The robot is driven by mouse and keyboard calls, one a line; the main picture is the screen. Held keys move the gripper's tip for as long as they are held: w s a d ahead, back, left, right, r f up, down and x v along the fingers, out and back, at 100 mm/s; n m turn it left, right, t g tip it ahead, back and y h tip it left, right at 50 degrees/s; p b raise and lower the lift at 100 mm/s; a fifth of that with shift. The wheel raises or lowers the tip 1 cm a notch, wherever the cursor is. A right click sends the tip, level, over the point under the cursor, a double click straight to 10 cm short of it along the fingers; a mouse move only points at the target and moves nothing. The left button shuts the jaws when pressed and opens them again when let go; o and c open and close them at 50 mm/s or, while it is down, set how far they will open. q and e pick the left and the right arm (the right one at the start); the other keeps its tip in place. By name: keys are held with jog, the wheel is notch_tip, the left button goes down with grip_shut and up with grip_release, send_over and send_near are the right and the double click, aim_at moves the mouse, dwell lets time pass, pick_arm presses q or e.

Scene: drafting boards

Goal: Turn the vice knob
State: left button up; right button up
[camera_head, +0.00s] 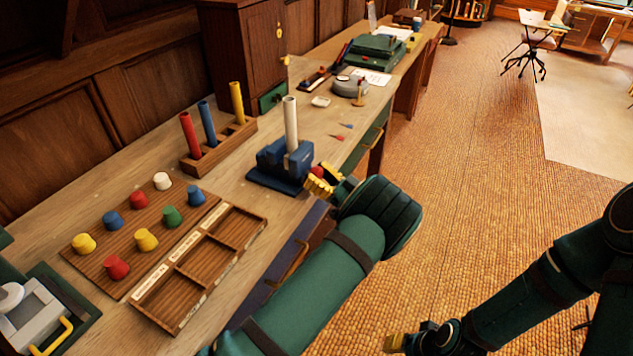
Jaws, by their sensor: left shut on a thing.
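The blue vice (268,178) stands near the front edge of the wooden bench, with a white tube (291,122) upright between its jaws. A red knob (317,170) is on the vice's right side, partly hidden by my fingers. My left gripper (319,182), with yellow fingertips, is shut on the knob from the right. My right gripper (397,343) is low at the bottom edge, over the floor and away from the vice. Its fingers are too small and cut off to tell open from shut.
On the bench (330,117), a rack (214,155) with red, blue and yellow tubes stands behind the vice. A board (147,213) with several coloured knobs and an empty divided tray (216,240) lie to the left. The floor (480,180) to the right is clear.

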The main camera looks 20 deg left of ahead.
pick_arm(q)
jog(key=n+g+b, duration=0.1)
jog(key=n+g, duration=0.1)
jog(key=n, duration=0.2)
jog(key=shift+y, duration=0.3)
jog(key=shift+n+g, duration=0.85)
jog(key=shift+n, duration=0.65)
jog(key=shift+n+g, duration=0.85)
jog(key=shift+n, duration=0.65)
jog(key=o, duration=1.2)
jog(key=v, duration=1.2)
jog(key=shift+d+r, duration=0.1)
jog(key=shift+d, duration=0.05)
